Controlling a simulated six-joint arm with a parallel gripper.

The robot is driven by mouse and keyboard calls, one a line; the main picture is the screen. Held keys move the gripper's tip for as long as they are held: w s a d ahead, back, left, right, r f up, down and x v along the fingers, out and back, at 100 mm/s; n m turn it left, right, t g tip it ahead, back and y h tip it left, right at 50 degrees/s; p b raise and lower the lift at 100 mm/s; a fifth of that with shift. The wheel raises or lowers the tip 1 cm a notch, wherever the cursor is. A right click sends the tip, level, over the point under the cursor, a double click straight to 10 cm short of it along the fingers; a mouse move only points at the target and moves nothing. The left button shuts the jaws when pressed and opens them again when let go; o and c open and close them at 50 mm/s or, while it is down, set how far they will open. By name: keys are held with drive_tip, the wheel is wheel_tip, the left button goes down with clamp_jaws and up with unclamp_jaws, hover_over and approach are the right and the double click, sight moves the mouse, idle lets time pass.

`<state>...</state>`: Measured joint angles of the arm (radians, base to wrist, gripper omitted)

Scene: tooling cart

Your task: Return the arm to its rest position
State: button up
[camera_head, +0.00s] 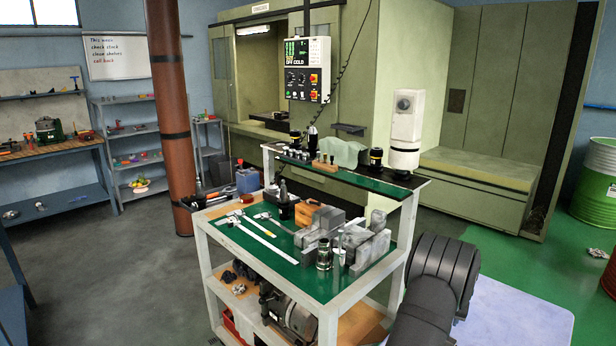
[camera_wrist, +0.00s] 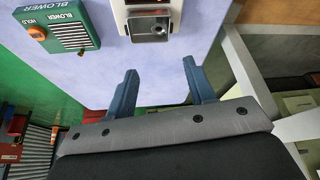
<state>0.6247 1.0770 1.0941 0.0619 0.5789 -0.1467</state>
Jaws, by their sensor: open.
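My gripper (camera_wrist: 160,68) shows in the wrist view as two blue fingers held apart, with nothing between them. A pale lilac surface lies beyond the fingertips, and the fingers appear clear of it. My dark arm (camera_head: 440,275) shows at the lower right of the head view, beside the right side of the tooling cart (camera_head: 325,312). My gripper cannot be made out in the head view.
The cart's green top holds a grey vise (camera_head: 318,232), a steel rule (camera_head: 258,240) and a glass jar (camera_head: 323,254). A white unit (camera_head: 405,130) stands on its raised shelf. The wrist view shows a green blower panel (camera_wrist: 62,27) and a white box (camera_wrist: 148,20).

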drive_tip(key=x, duration=1)
drive_tip(key=shift+f, duration=0.15)
drive_tip(key=w+a+r+n, duration=0.1)
drive_tip(key=w+a+r, duration=0.2)
drive_tip(key=a+r, duration=0.6)
drive_tip(key=w+a+r+n+y, duration=0.1)
drive_tip(key=w+a+r, duration=0.3)
drive_tip(key=a+r, duration=0.6)
drive_tip(key=w+a+r+n+y, duration=0.1)
drive_tip(key=w+a+r+n, duration=0.2)
drive_tip(key=a+r, duration=0.6)
wheel_tip(320, 180, up, 9)
drive_tip(key=shift+w+a+r+t, duration=0.25)
drive_tip(key=shift+w+a+t, duration=0.1)
drive_tip(key=shift+w, duration=0.4)
drive_tip(key=s+d+f+m+h, duration=0.1)
drive_tip(key=s+d+f+m, duration=0.1)
drive_tip(key=d+f, duration=1.3)
drive_tip(key=shift+f, duration=0.4)
